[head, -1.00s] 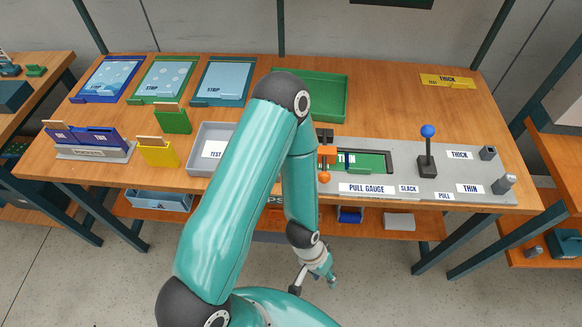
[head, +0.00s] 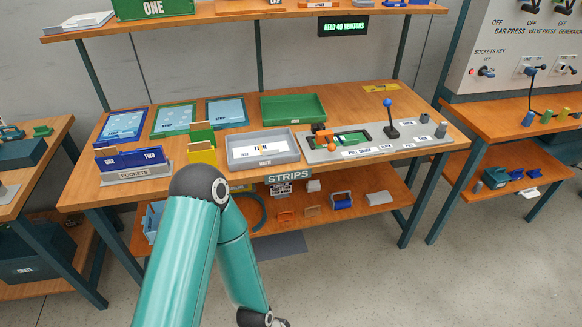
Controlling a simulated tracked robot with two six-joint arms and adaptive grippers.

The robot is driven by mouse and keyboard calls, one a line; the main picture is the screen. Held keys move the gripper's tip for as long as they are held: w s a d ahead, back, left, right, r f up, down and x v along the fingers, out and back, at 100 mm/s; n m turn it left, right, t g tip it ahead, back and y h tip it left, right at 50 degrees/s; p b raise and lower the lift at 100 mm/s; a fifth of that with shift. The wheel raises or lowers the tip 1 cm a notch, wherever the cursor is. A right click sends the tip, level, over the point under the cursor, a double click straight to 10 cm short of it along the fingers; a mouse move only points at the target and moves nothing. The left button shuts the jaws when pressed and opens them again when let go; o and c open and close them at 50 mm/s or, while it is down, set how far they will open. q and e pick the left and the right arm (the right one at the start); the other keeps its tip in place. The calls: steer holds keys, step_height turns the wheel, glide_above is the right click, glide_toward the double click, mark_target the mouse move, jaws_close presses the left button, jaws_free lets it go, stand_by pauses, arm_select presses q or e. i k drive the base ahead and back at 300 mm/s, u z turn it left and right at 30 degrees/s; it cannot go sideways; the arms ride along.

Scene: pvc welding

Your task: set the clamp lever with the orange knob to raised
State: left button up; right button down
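The pull gauge (head: 312,153) is a grey plate on the right half of the workbench. An orange clamp (head: 323,134) stands at its left end, beside a green window. The clamp's orange knob (head: 332,146) sits low at the front of the clamp, close to the plate, so the lever looks lowered; the lever itself is too small to see clearly. One teal arm of mine comes up from the bottom, left of centre, and bends down again in front of the bench. Its gripper is below the picture edge. My other gripper is not visible either.
A blue-knobbed lever (head: 389,110) stands upright on the gauge's right part. A grey tray (head: 293,157) lies left of the gauge, and a green tray (head: 318,110) behind it. A lower shelf (head: 380,205) holds small parts. A display (head: 343,26) hangs above. Floor at right front is clear.

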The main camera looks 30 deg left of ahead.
mark_target(323, 136)
steer(key=k, duration=0.25)
steer(key=z, duration=0.4)
steer(key=i, duration=0.15)
steer(key=u, duration=1.7)
steer(key=i, duration=0.9)
steer(key=z, duration=0.05)
